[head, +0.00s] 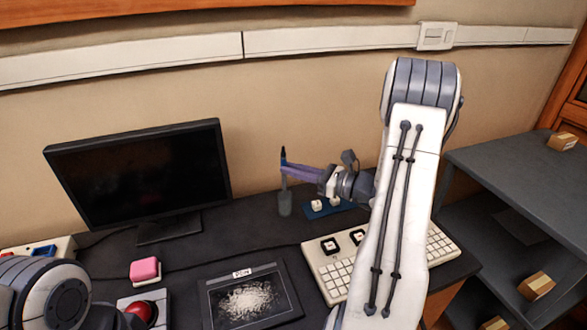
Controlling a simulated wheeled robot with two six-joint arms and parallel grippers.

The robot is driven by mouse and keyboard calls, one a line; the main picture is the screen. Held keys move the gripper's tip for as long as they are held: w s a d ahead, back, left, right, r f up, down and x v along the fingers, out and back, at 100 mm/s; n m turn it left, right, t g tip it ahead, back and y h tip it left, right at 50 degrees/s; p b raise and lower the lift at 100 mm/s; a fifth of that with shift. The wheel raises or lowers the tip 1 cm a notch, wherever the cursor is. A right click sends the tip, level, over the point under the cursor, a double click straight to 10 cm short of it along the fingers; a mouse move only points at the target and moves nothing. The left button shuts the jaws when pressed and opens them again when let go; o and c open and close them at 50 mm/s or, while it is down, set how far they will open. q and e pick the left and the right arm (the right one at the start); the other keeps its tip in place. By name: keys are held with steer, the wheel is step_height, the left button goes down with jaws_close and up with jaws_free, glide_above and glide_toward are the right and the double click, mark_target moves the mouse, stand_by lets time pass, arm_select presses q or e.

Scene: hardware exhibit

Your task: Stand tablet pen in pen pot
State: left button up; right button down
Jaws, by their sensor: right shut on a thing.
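The tablet pen (283,154) is upright, with a dark upper end and a thin, paler lower part. My right gripper (286,170) reaches in from the right and is shut on it below the dark end. The pen pot (285,207) is a small grey-green cup at the back of the desk, directly below the pen in the head view. The pen's lower part runs down to the pot's rim; I cannot tell whether its end is inside. My left arm shows at the lower left, but its gripper is not clearly in view.
A monitor (140,175) stands left of the pot on the dark desk. A blue pad (325,210) with white keycaps lies just right of the pot. A keyboard (325,273), framed tray (210,305), pink block (145,269) and red button (140,313) are nearer. Shelves stand right.

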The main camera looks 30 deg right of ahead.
steer(key=shift+f+b, duration=1.7)
steer(key=shift+f, duration=1.05)
steer(key=c, duration=0.8)
jaws_free()
steer(key=shift+c, duration=0.2)
steer(key=p+v, duration=0.1)
steer(key=v, duration=0.9)
steer(key=shift+s+d, duration=0.15)
steer(key=shift+d, duration=0.05)
